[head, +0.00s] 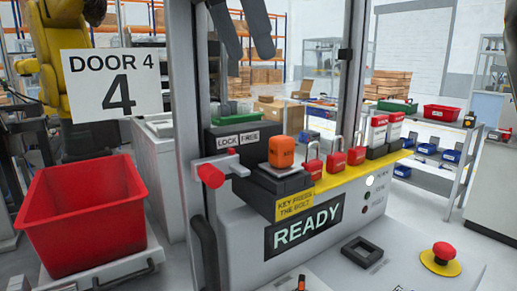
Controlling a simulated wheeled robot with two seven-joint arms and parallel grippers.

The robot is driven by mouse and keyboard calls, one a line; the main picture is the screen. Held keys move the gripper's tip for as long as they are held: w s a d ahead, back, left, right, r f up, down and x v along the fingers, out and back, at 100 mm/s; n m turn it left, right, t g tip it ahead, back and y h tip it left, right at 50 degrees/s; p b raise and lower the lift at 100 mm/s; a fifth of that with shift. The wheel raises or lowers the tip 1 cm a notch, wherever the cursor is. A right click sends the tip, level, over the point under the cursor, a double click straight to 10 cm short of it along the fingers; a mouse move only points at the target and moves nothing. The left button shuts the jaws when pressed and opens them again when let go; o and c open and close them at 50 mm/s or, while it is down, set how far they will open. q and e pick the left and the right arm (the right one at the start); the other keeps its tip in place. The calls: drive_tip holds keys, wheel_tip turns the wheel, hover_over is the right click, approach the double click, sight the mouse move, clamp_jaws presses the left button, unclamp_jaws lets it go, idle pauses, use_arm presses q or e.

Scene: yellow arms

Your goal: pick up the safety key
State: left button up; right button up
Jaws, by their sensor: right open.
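An orange block-shaped handle (282,151), which looks like the safety key, stands upright on a black lock box (262,184). The box has a yellow label about the key and the bolt. My right gripper (251,60) shows at the top as two dark fingers, open and empty. It appears above the orange handle in the picture and apart from it. The lower end of the key is hidden in or behind the box top. My left gripper is not in view.
A red-ended bolt handle (211,175) juts left from the lock. Several red padlocks (335,160) hang right of the key. A door post (350,75) rises behind. A red bin (85,215) stands at left. A red stop button (444,251) and black square holder (362,252) are at lower right.

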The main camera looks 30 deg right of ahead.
approach(281, 137)
drive_tip(key=x, duration=0.5)
drive_tip(key=shift+s, duration=0.15)
drive_tip(key=shift+b+x, duration=0.4)
drive_tip(key=shift+x, duration=2.4)
drive_tip(key=shift+r, duration=0.1)
drive_tip(key=c, duration=1.1)
